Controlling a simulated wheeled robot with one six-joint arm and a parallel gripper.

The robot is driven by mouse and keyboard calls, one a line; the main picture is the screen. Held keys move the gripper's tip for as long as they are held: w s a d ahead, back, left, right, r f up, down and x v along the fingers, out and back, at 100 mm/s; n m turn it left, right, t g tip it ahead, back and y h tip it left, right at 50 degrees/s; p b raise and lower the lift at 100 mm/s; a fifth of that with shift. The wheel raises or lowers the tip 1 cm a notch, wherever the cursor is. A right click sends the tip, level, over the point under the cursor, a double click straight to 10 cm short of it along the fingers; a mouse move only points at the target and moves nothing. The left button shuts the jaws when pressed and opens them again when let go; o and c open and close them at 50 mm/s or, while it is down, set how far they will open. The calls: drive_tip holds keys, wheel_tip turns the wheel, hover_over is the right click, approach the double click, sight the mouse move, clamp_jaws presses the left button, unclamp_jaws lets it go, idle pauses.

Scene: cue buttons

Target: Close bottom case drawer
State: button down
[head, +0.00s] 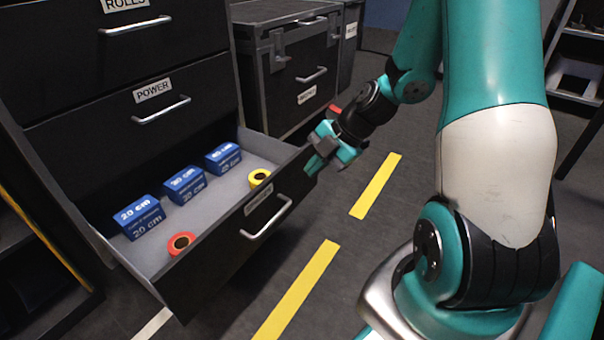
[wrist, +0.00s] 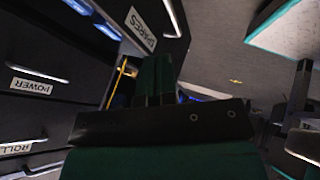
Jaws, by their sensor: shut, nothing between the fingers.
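The bottom case drawer (head: 225,268) stands pulled out of the black case in the head view. Inside it are several blue boxes marked 20 cm (head: 186,185), a red roll (head: 181,243) and a yellow roll (head: 259,178). Its front carries a silver handle (head: 266,219) and a small label. My gripper (head: 317,166) is shut and empty at the right end of the drawer front, close to its top edge; I cannot tell whether it touches. In the wrist view the shut fingers (wrist: 155,80) are beside the drawer front with its SPARES label (wrist: 141,29).
The drawer labelled POWER (head: 153,91) and the one above it are shut. A second black case (head: 300,75) stands behind, to the right of the drawers. The grey floor with yellow stripes (head: 376,186) is clear in front of the drawer.

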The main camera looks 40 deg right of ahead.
sight(267, 196)
drive_tip(key=shift+w+a+f+b, duration=1.35)
drive_tip(key=shift+w+f, duration=0.3)
drive_tip(key=shift+w+a+f+b, duration=1.3)
drive_tip(key=shift+w+a+f, duration=0.05)
drive_tip(key=shift+w+f, duration=0.25)
